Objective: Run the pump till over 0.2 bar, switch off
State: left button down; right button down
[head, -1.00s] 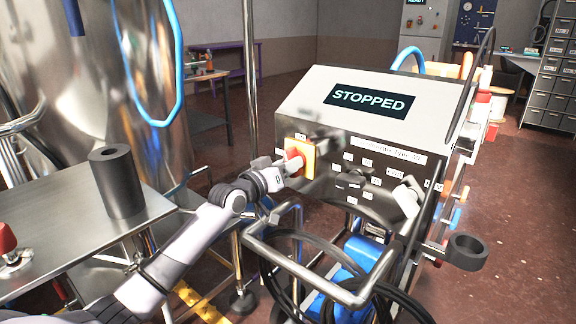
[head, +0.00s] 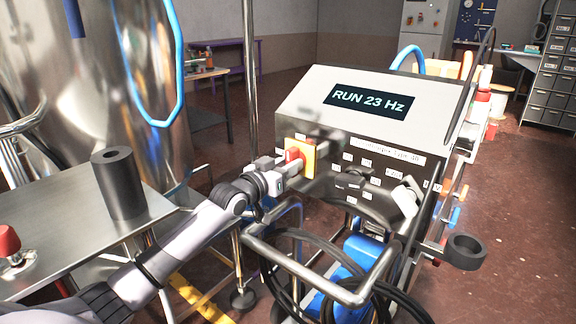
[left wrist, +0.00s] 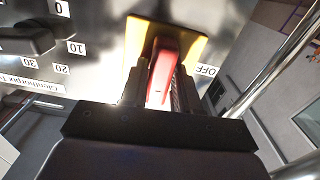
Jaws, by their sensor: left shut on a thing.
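The pump cart's steel control box (head: 300,92) stands in the middle of the head view. Its display (head: 370,100) reads "RUN 23 Hz". On its front left is a red rotary switch (head: 293,155) on a yellow plate (head: 309,160). My left gripper (head: 291,168) is shut on the red switch handle. The left wrist view shows the red handle (left wrist: 163,72) between both fingers, with an "OFF" label (left wrist: 207,70) beside the yellow plate. A black knob (left wrist: 25,40) with a numbered scale is next to it. No pressure reading is legible. My right gripper is not seen.
A steel table (head: 60,240) with a black cylinder (head: 119,184) stands at the left, before a large steel tank (head: 90,80). A tubular cart frame (head: 300,270) and black hose (head: 400,296) lie below the box.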

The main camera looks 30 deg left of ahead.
pick_arm(q)
jog(key=c, duration=0.9)
grip_release()
jog(key=shift+s, duration=0.1)
jog(key=shift+s+a+p, duration=0.15)
jog(key=shift+s+p, duration=0.15)
jog(key=shift+s, duration=1.45)
jog(key=shift+s+a+p, duration=0.15)
jog(key=shift+s+p, duration=0.15)
jog(key=shift+s, duration=1.45)
